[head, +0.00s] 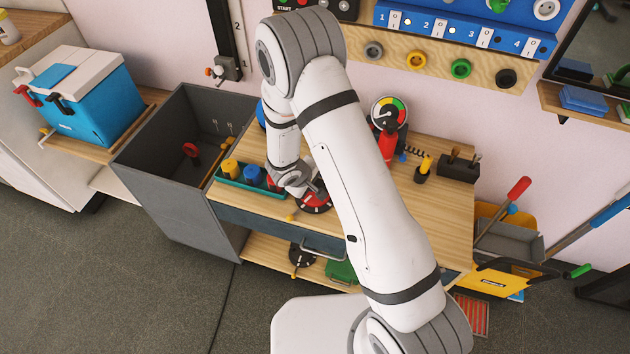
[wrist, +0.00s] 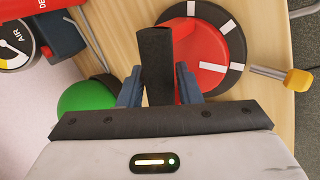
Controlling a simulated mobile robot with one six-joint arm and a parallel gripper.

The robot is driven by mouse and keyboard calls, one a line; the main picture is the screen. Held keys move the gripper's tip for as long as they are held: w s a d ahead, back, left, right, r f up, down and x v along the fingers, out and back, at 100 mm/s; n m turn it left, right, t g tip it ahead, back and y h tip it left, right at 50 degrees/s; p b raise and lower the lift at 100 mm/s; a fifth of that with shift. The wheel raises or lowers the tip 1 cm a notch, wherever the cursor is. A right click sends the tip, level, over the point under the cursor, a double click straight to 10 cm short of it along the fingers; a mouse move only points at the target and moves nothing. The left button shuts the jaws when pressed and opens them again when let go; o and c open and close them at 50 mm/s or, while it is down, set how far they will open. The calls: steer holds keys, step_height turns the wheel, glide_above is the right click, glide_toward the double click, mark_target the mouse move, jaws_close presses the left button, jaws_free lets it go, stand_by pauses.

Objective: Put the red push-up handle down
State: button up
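My gripper (wrist: 158,85) has its two blue fingers on either side of a black bar-like grip (wrist: 155,52), which I take to be the grip of the red push-up handle. A red part (wrist: 208,52) shows to the right of the grip, over or within a black round disc (wrist: 234,22) with white marks. I cannot tell how much of the red belongs to the handle. In the head view, red (head: 322,188) shows beside my gripper (head: 297,192) at the worktop's middle, partly behind my arm. Whether the handle touches the surface below is hidden.
The wooden worktop (head: 440,205) holds a teal tray (head: 235,181) with cylinders at left, a gauge (head: 389,111) at the back and a dark block (head: 458,168) at right. An orange-yellow knob (wrist: 298,79) sticks out from the disc. A grey bin (head: 175,215) stands left.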

steer(key=o, duration=0.3)
